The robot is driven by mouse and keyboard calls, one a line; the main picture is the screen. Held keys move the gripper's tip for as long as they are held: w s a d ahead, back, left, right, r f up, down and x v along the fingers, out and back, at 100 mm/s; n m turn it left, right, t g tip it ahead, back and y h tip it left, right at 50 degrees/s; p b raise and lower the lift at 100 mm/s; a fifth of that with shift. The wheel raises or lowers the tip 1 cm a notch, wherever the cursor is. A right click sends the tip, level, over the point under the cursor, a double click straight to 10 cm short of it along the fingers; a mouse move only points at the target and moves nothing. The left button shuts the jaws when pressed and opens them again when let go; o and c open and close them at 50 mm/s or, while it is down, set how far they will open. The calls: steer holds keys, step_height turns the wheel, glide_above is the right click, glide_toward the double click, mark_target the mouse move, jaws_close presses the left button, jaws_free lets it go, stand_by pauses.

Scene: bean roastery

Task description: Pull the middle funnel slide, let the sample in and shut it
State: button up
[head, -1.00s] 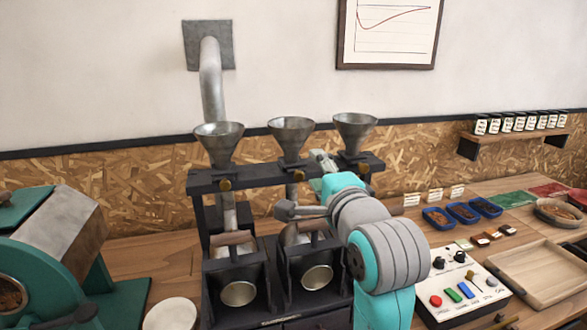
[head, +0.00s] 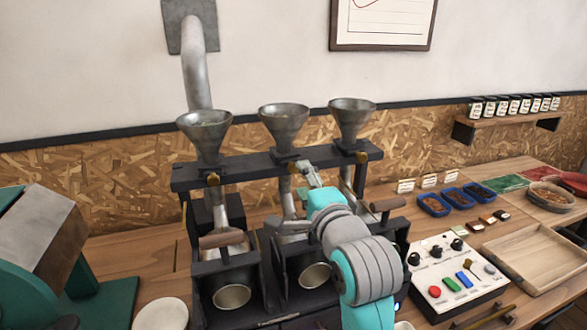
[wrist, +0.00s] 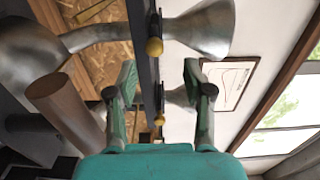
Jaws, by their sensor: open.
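The middle funnel (head: 285,120) is a metal cone between two like it on a black rack (head: 240,170). The left (head: 213,180) and right (head: 362,157) slide knobs are brass; the middle knob is largely hidden by my gripper in the head view. My gripper (head: 305,170) is open, close beside the middle funnel's outlet. In the wrist view, its green-padded fingers (wrist: 160,78) stand apart with nothing held. Two brass knobs show there, a nearer one (wrist: 154,47) and a smaller one (wrist: 159,119); I cannot tell for sure which funnels they belong to.
Below the rack are metal chutes, wooden handles (head: 222,240) and round cups (head: 232,297). A button panel (head: 455,270), blue dishes (head: 433,205) and a wooden tray (head: 530,258) lie to the right. A green machine (head: 40,260) stands at left.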

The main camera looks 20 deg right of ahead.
mark_target(294, 170)
steer(key=w, duration=0.7)
steer(key=shift+w+f, duration=0.2)
steer(key=shift+f, duration=0.2)
jaws_close()
